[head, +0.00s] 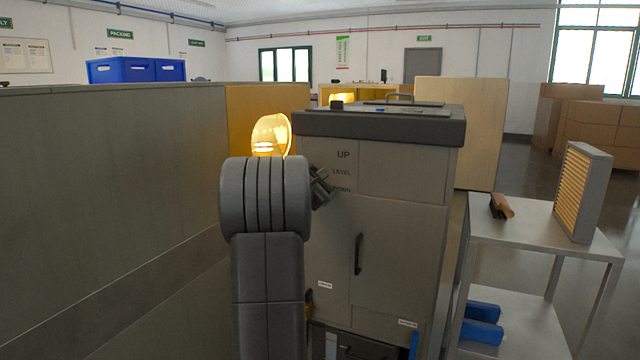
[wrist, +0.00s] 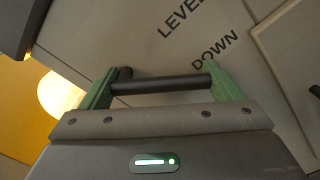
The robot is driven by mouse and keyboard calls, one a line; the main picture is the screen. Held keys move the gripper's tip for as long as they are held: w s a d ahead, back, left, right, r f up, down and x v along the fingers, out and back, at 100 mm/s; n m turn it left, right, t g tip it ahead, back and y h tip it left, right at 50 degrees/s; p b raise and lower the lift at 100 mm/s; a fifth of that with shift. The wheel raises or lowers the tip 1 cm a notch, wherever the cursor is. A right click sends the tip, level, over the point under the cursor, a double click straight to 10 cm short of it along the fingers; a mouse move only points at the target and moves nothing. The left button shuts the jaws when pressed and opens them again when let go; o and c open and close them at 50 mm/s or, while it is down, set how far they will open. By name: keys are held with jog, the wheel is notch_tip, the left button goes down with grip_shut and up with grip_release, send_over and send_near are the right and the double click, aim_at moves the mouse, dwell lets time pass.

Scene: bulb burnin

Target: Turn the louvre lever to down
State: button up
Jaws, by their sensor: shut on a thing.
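The louvre lever (wrist: 160,84) is a dark bar in the wrist view, beside the grey cabinet face with the words LEVEL and DOWN. My gripper (wrist: 165,90) has green fingers, one at each end of the bar, and is shut on it. In the head view my gripper (head: 322,188) is at the upper left of the cabinet front (head: 390,240), left of the UP, LEVEL and DOWN labels (head: 342,172). My arm hides most of the lever there. I cannot tell exactly which label the lever points to.
A grey partition (head: 110,180) fills the left. A metal table (head: 540,232) with a brush (head: 501,206) and a filter (head: 580,190) stands right.

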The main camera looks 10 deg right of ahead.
jog(key=o, duration=1.2)
jog(key=shift+o, duration=0.2)
jog(key=v, duration=1.4)
jog(key=shift+w, duration=0.1)
jog(key=x, duration=1.3)
jog(key=shift+w+d, duration=0.3)
